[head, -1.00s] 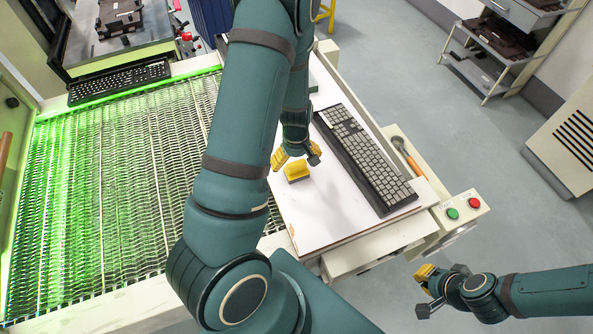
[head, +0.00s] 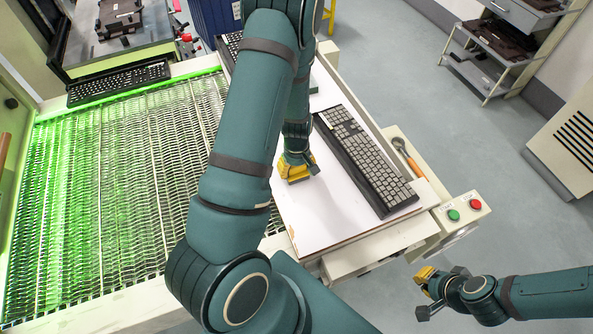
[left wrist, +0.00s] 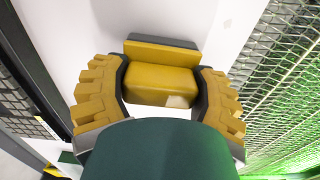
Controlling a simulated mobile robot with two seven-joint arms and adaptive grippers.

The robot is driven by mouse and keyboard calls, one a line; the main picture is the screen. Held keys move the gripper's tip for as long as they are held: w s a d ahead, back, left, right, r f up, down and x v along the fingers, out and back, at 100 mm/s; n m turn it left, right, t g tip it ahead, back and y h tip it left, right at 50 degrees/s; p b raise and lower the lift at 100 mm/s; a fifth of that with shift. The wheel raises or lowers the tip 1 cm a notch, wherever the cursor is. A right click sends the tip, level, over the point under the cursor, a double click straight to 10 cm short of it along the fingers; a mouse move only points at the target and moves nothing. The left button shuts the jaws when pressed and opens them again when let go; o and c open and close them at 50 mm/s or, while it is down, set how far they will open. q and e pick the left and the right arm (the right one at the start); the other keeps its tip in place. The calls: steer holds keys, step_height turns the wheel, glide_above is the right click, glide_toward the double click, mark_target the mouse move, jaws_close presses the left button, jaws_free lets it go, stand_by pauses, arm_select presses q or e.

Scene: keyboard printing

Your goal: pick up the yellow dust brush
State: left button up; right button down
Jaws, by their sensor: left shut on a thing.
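The yellow dust brush (left wrist: 160,75) is a small yellow block on the white board (head: 335,215). In the left wrist view it lies between the two yellow fingers of my left gripper (left wrist: 160,98). In the head view my left gripper (head: 297,168) is down at the board and shut on the brush, hiding most of it.
A dark keyboard with grey keys (head: 365,158) lies on the board just right of the left gripper. A wooden-handled tool (head: 406,157) lies beyond it, and a green and red button box (head: 461,208) sits at the corner. A green-lit mesh conveyor (head: 110,190) is at the left.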

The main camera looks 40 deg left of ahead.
arm_select(q)
steer(key=shift+r, duration=0.1)
step_height(320, 180, up, 10)
steer(key=shift+f+p, duration=0.1)
steer(key=shift+p, duration=0.8)
steer(key=o, duration=0.6)
steer(key=c, duration=0.6)
